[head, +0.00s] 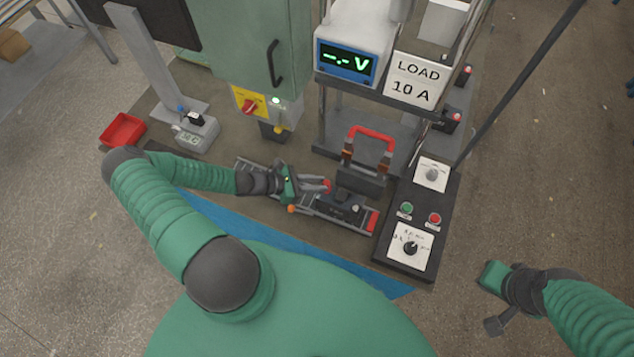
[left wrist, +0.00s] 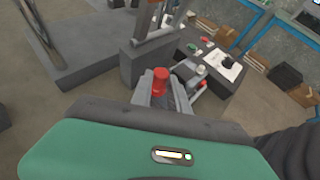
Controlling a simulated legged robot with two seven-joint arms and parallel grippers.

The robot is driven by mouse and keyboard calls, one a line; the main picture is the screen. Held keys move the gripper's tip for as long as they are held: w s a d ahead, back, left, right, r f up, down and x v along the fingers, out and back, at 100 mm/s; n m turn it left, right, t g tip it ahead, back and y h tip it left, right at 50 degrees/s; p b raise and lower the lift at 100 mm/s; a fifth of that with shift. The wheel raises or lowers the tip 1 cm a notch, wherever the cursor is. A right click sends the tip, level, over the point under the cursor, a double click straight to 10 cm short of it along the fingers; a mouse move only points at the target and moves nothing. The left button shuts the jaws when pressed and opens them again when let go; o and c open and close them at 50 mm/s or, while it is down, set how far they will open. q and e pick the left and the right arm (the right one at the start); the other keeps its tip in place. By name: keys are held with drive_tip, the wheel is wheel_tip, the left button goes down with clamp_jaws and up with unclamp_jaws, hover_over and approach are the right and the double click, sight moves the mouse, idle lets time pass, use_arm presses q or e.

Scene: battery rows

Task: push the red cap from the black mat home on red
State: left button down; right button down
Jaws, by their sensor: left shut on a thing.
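My left gripper (head: 322,186) is shut on the red cap (head: 327,185), above the left end of a dark block (head: 340,203) on the metal rail. In the left wrist view the red cap (left wrist: 160,78) stands between the grey fingers (left wrist: 160,95). I cannot tell if the cap touches a post below it; the fingers hide that spot. A red piece (head: 373,221) sits at the rail's right end. A dark flat patch, perhaps the black mat (head: 160,146), shows partly behind my left arm. My right gripper (head: 493,300) is off to the lower right, away from the rail; its opening is unclear.
A dark block with a red handle (head: 371,132) stands just behind the rail. A control box (head: 414,218) with buttons and a dial is to the right. The meter (head: 346,62) reads "-.- V". A red tray (head: 122,131) and a small grey device (head: 190,133) are at left.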

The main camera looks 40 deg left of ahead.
use_arm(q)
drive_tip(key=shift+f+b, duration=0.4)
drive_tip(key=shift+f, duration=0.05)
idle(0.5)
drive_tip(key=c, duration=0.7)
unclamp_jaws()
wheel_tip(320, 180, up, 7)
drive_tip(key=p, duration=0.6)
idle(0.4)
